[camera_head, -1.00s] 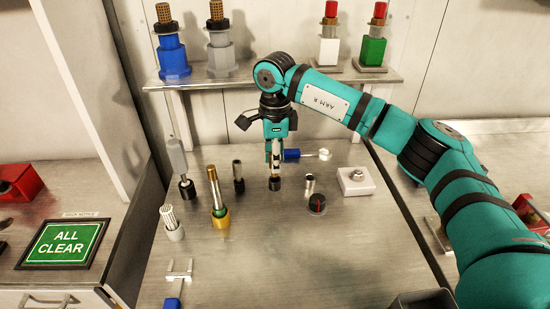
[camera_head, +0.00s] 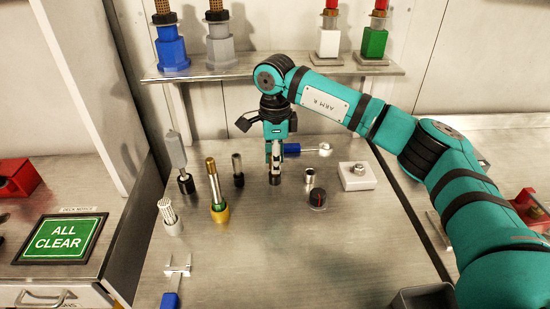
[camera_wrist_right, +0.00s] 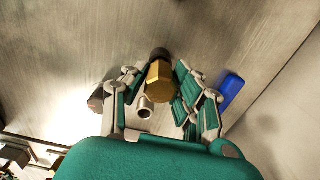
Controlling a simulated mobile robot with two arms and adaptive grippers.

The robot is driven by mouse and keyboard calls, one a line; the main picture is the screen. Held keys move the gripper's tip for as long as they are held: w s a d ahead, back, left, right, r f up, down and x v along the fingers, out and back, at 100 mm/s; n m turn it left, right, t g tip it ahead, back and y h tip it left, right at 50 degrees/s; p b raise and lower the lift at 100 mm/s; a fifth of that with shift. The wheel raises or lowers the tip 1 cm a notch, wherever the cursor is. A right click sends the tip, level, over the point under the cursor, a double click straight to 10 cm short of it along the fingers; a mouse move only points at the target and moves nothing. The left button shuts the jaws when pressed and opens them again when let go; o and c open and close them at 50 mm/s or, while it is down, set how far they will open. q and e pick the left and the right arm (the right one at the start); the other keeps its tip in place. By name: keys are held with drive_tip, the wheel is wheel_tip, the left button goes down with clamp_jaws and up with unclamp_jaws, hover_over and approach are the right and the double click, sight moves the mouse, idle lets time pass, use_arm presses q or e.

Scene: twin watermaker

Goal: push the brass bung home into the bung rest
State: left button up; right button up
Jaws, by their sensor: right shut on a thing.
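The brass bung (camera_wrist_right: 159,82) shows its hexagonal golden head between the fingers of my right gripper (camera_wrist_right: 158,97) in the right wrist view. My right gripper also shows in the head view (camera_head: 275,165), pointing down and shut on the bung. The bung rest (camera_head: 275,181), a short dark cylinder on the bench, stands directly under the fingertips; its dark edge also shows in the right wrist view (camera_wrist_right: 160,53) just beyond the bung. The bung and rest look in line, but how deep the bung sits is hidden. My left gripper is not in view.
Close by stand a silver tube (camera_head: 310,179), a dark knob (camera_head: 317,198), a white block (camera_head: 356,177) and a blue-handled tool (camera_head: 292,148).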

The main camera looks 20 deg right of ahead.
drive_tip(key=shift+f+b, duration=0.35)
drive_tip(key=shift+f, duration=0.35)
drive_tip(key=o, duration=1)
drive_tip(key=shift+o, duration=0.2)
drive_tip(key=shift+r, duration=0.15)
wheel_tip(320, 180, up, 12)
drive_tip(key=shift+f, duration=0.1)
